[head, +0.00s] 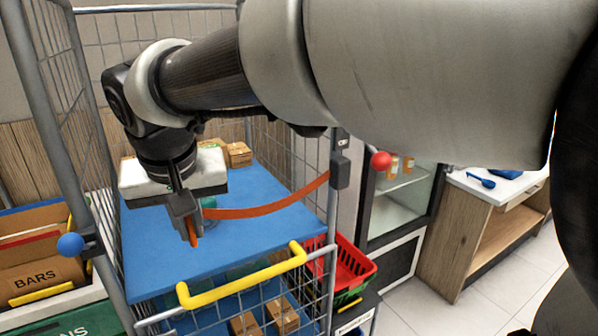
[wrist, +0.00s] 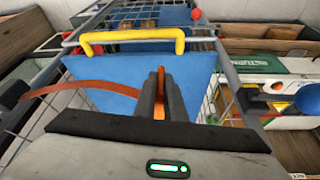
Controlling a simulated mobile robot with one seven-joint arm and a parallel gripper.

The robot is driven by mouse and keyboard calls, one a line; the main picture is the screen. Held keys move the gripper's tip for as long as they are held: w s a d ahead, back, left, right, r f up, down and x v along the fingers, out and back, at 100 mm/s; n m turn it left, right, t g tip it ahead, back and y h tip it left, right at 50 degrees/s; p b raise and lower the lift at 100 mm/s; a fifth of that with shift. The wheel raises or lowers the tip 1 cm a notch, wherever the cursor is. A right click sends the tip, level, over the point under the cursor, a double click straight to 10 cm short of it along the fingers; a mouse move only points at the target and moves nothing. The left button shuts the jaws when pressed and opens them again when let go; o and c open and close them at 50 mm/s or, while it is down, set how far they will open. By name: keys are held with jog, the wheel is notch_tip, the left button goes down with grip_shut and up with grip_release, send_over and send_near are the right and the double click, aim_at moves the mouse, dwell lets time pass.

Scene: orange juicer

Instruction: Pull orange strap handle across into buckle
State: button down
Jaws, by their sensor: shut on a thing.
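My gripper (head: 190,230) is shut on the handle end of the orange strap (head: 270,208), above the cart's blue shelf. An orange piece shows between the fingers in the wrist view (wrist: 160,95). The strap runs right, sagging slightly, to a grey housing (head: 341,170) with a red ball (head: 381,160) on the right post. A dark bracket (head: 92,243) with a blue ball (head: 70,245) sits on the left post; it looks like the buckle. My gripper is between the two posts, apart from this bracket. The bracket also shows at right in the wrist view (wrist: 254,100).
The wire cart has a blue shelf (head: 160,260) with small cardboard boxes (head: 238,154) at the back. A yellow handle bar (head: 245,283) crosses its front. A red basket (head: 350,268) stands right, and crates (head: 40,265) stand left. My arm covers the upper right.

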jog(key=s+a, duration=0.4)
jog(key=a, duration=0.2)
jog(key=shift+s+a, duration=0.15)
jog(key=shift+a, duration=0.1)
jog(key=c, duration=1.8)
grip_release()
jog(key=shift+c, duration=0.2)
jog(key=shift+d+r, duration=0.1)
jog(key=shift+r, duration=0.05)
